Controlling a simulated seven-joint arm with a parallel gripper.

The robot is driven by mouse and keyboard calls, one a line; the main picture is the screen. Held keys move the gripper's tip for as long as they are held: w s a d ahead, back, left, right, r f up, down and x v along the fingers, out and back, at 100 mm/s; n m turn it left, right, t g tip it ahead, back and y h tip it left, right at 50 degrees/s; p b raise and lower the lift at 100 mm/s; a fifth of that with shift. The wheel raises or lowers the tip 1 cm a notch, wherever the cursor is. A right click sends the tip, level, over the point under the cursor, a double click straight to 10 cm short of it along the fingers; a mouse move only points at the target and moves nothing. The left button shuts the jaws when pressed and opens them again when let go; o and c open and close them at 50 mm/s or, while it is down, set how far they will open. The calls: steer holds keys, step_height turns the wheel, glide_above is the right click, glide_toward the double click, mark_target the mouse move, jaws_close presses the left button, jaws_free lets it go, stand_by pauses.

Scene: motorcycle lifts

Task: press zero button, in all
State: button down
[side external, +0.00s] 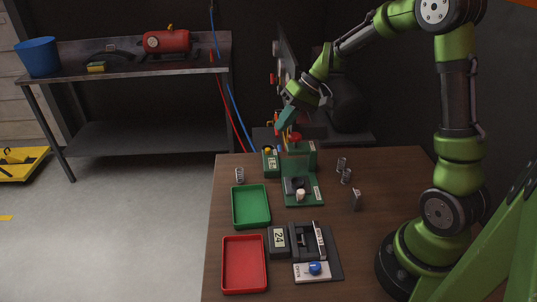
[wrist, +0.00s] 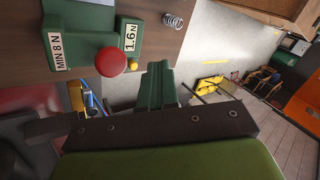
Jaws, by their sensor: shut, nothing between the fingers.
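A small green gauge box (side external: 271,164) stands at the back of the table. In the wrist view the gauge box (wrist: 128,30) has a white label reading 1.6 N and a yellow button (wrist: 133,65) on its end. No word "zero" is readable. Beside it stands a green press with a MIN 8 N label (wrist: 58,50) and a red knob (wrist: 111,61); the red knob also shows in the side view (side external: 295,137). My gripper (side external: 281,126) is shut and empty, above and behind the gauge box. In the wrist view its fingertips (wrist: 158,68) point close beside the yellow button, apparently apart from it.
A green tray (side external: 236,224) and a red tray (side external: 224,284) lie at the left. A grey unit showing 24 (side external: 279,240) and a blue knob (side external: 315,268) are at the front. Springs (side external: 240,175) (side external: 346,176) stand on both sides.

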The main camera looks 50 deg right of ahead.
steer(key=n+y, duration=0.1)
steer(key=n, duration=0.1)
glide_above(268, 150)
steer(key=s+d, duration=0.2)
steer(key=f, duration=0.2)
steer(key=w+r+n, duration=0.1)
steer(key=w+r+n+t, duration=0.1)
steer(key=n, duration=0.1)
steer(key=shift+a+r+t+y, duration=0.15)
steer(key=shift+a+t+y, duration=0.15)
steer(key=shift+y, duration=0.1)
steer(key=shift+f, duration=4.45)
steer(key=shift+f, duration=0.4)
